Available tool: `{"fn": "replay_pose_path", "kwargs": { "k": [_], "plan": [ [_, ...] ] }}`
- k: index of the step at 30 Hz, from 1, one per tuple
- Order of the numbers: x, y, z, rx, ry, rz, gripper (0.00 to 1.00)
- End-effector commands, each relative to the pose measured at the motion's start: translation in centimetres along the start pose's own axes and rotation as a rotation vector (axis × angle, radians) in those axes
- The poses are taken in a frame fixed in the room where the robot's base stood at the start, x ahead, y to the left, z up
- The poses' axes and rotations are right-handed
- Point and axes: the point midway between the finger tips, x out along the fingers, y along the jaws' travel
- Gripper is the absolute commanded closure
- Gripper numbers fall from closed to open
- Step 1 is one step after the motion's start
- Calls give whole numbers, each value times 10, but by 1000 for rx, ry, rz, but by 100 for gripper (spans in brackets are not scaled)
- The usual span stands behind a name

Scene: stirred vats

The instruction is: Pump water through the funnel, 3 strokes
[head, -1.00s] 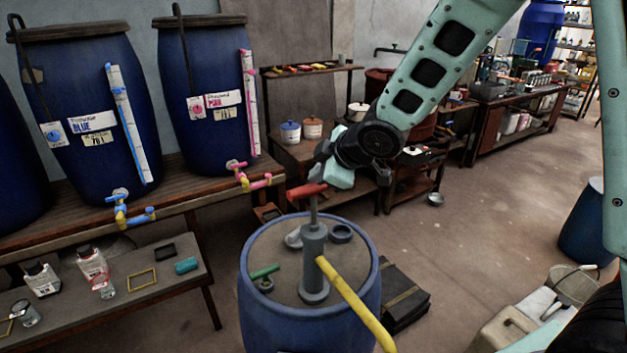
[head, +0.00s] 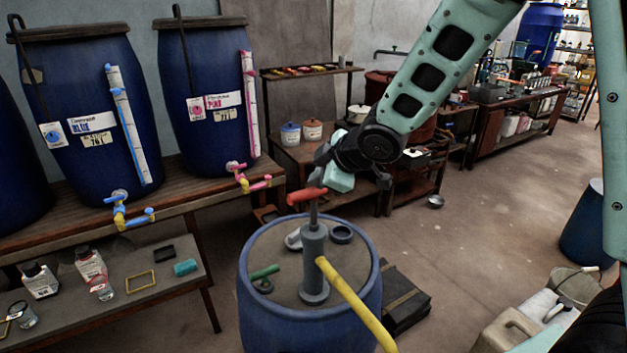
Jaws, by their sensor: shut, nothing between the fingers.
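A grey hand pump (head: 314,262) stands upright on the lid of a blue drum (head: 262,318) in front of me. Its red handle (head: 303,196) sits on top of a short length of exposed rod. A yellow spout (head: 350,300) slopes from the pump down to the right and leaves the bottom of the picture. My gripper (head: 322,184) is shut and empty, right at the red handle. Its fingers are small and partly hidden by the wrist, so I cannot tell whether they touch the handle. I cannot make out a funnel.
A green-handled fitting (head: 264,273) and grey caps lie on the drum lid. A black case (head: 402,298) is on the floor beside the drum. Two labelled vats (head: 85,75) stand on a bench at left.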

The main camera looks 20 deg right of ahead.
Motion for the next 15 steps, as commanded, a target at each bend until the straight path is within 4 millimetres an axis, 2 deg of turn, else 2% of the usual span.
{"fn": "replay_pose_path", "kwargs": {
  "k": [15],
  "plan": [
    [5,-4,4,0,-2,-2,100]
  ]
}}
